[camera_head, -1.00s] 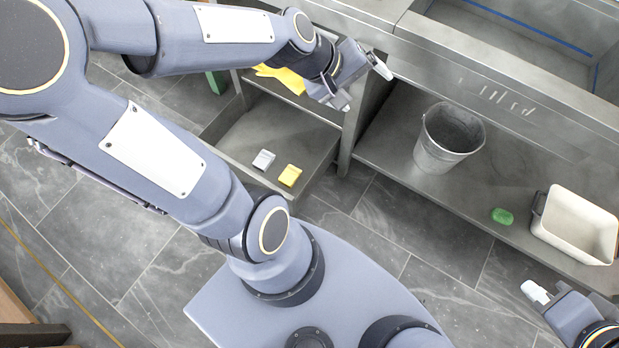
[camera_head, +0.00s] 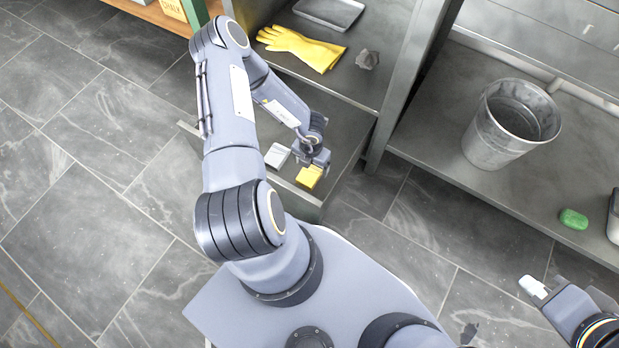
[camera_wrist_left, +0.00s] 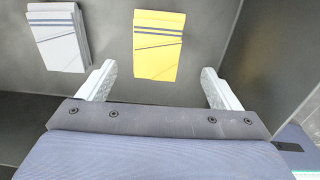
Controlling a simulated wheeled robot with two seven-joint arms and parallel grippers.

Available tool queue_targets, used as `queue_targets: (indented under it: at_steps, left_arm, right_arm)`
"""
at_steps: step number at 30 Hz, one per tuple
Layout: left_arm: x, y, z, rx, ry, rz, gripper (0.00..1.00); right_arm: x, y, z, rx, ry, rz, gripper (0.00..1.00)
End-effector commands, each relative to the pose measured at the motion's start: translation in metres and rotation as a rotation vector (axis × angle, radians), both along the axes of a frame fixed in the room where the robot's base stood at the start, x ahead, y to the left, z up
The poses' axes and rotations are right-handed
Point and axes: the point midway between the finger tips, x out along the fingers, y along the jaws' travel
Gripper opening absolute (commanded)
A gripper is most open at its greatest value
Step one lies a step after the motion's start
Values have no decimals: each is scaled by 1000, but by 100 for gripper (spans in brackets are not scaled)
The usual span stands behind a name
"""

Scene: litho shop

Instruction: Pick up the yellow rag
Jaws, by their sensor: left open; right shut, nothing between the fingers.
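The yellow rag (camera_head: 309,176) is a small folded cloth lying in the low open drawer, beside a folded grey-white rag (camera_head: 277,155). In the left wrist view the yellow rag (camera_wrist_left: 158,45) has dark stripes and lies ahead of the fingers, about midway between them. The grey-white rag (camera_wrist_left: 58,37) lies to its left, beyond the left finger. My left gripper (camera_head: 313,163) is open and empty, pointing down over the yellow rag, apart from it; it also shows in the left wrist view (camera_wrist_left: 160,88). My right gripper (camera_head: 535,290) is shut and empty at the lower right.
The drawer's front wall (camera_head: 290,195) and side walls surround the rags. Above it, a shelf holds yellow gloves (camera_head: 300,46), a metal tray (camera_head: 330,10) and a grey crumpled lump (camera_head: 367,59). A bucket (camera_head: 508,125) and green soap (camera_head: 573,219) stand on the right shelf.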

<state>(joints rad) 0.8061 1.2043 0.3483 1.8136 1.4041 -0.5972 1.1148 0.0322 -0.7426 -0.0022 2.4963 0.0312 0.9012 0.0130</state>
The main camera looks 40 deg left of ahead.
Motion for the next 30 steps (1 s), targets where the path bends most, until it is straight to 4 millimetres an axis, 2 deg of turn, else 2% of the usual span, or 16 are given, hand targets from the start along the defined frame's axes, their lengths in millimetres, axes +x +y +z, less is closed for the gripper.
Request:
queue_targets:
  at_steps: [1,8,15,23,30]
  left_arm:
    - [0,0,-9,0,1,2,85]
    - [0,2,-30,-1,-1,-1,85]
    - [0,5,-66,-1,-2,-3,85]
    - [0,5,-68,1,-4,-5,85]
    - [0,5,-68,1,-4,-5,57]
  right_arm:
    - [0,0,-6,0,0,0,0]
    - [0,0,-18,0,0,0,0]
    - [0,0,-42,0,0,0,0]
    - [0,0,-42,0,0,0,0]
    - [0,0,-42,0,0,0,0]
